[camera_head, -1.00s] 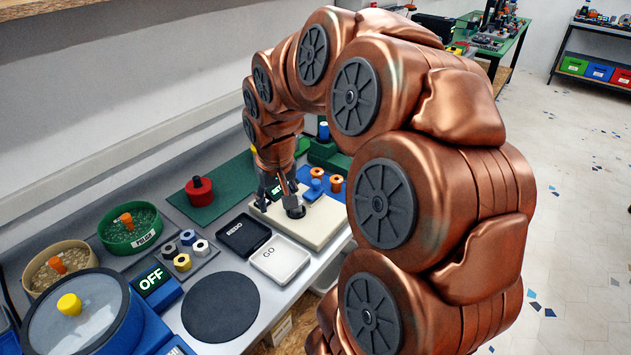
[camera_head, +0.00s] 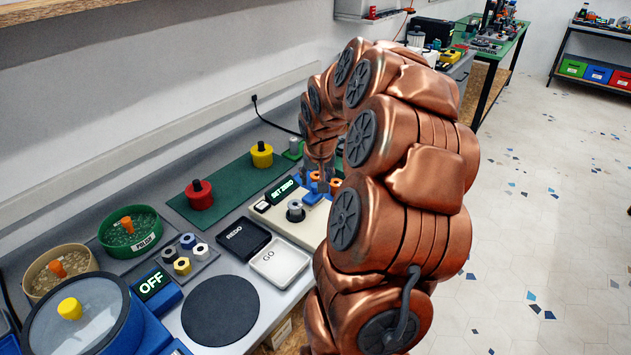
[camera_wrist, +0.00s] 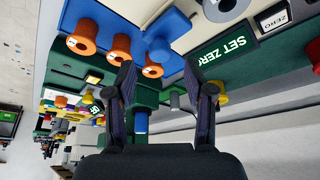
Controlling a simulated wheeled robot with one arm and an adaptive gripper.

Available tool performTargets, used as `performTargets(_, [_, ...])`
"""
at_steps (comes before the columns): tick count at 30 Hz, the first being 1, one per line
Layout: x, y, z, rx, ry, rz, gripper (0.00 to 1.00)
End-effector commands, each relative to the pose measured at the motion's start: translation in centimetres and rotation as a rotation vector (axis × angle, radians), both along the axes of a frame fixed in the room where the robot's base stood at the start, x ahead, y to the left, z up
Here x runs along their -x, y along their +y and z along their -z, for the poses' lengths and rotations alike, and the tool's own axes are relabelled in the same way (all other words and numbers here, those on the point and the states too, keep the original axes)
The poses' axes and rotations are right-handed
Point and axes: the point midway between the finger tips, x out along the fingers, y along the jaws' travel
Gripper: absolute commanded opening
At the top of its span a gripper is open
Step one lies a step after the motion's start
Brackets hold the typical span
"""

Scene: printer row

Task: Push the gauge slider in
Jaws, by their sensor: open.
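The gauge has a cream base (camera_head: 290,226) with a grey round post (camera_head: 295,210) and a display (camera_head: 281,189) reading SET ZERO. Its blue slider part (camera_head: 312,197) lies beside the post, under my arm's end. In the wrist view, a blue knob (camera_wrist: 160,47) stands on the blue part, among several orange cylinders (camera_wrist: 119,47). The SET ZERO display (camera_wrist: 223,48) and a ZERO button (camera_wrist: 273,17) are to its right. My gripper (camera_wrist: 167,80) is open and empty, with its fingers apart and the blue part beyond them. In the head view, my arm partly hides the gauge's far side.
A dark REDO tray (camera_head: 244,237) and a white GO tray (camera_head: 279,262) lie left of the gauge. A red knobbed cylinder (camera_head: 199,194) and a yellow one (camera_head: 262,155) stand on a green mat (camera_head: 232,178). A black disc (camera_head: 220,308) lies in front.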

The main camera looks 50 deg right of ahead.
Motion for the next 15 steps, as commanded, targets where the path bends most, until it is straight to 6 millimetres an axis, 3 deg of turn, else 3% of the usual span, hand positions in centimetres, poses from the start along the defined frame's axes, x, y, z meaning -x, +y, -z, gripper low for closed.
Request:
performTargets(6, [-0.7, -0.7, 2.3, -0.002, 0.003, 0.001, 0.53])
performTargets(15, [-1.1, -1.0, 3.4, 0.0, -0.002, 0.001, 0.53])
